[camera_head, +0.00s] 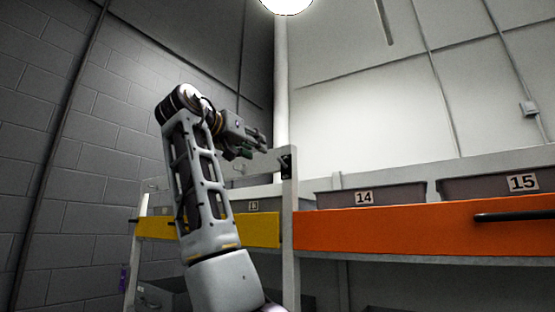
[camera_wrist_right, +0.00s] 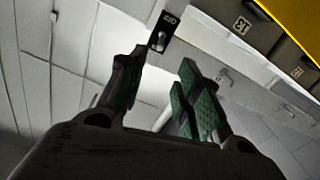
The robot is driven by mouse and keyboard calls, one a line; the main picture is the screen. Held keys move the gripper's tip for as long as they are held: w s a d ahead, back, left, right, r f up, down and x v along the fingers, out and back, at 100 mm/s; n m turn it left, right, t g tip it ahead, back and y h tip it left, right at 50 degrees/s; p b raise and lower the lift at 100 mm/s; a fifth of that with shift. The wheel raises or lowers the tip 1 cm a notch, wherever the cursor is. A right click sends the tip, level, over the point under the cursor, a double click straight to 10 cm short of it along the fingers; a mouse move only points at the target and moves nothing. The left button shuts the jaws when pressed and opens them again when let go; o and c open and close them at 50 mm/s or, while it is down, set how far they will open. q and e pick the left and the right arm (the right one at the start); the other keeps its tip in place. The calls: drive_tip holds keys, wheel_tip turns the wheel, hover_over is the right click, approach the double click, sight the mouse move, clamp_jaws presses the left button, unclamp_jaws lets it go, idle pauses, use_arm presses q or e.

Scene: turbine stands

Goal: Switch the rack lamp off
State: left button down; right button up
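The rack lamp (camera_head: 287,4) glows bright white at the top edge of the head view, above a pale pole. A small black switch plate (camera_head: 286,164) is on the rack's upright post. In the right wrist view the switch plate (camera_wrist_right: 163,31) shows a light toggle and white marks too small to read surely. My right gripper (camera_head: 262,140) is just left of and above the plate. In the right wrist view my right gripper (camera_wrist_right: 162,58) has its green-padded fingers apart with nothing between them; the plate lies beyond the tips, apparently not touched. My left gripper is not in view.
The rack has a yellow shelf front (camera_head: 258,229) and an orange one (camera_head: 420,232) with a dark handle (camera_head: 512,216). Grey bins, including bin 14 (camera_head: 335,198) and bin 15 (camera_head: 470,190), stand above. A block wall (camera_head: 60,150) is at left.

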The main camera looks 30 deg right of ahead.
sight(278, 159)
drive_tip(key=p+x, duration=0.3)
drive_tip(key=x, duration=1)
drive_tip(key=shift+w+d, duration=0.15)
drive_tip(key=shift+w, duration=0.05)
drive_tip(key=shift+c, duration=0.3)
clamp_jaws()
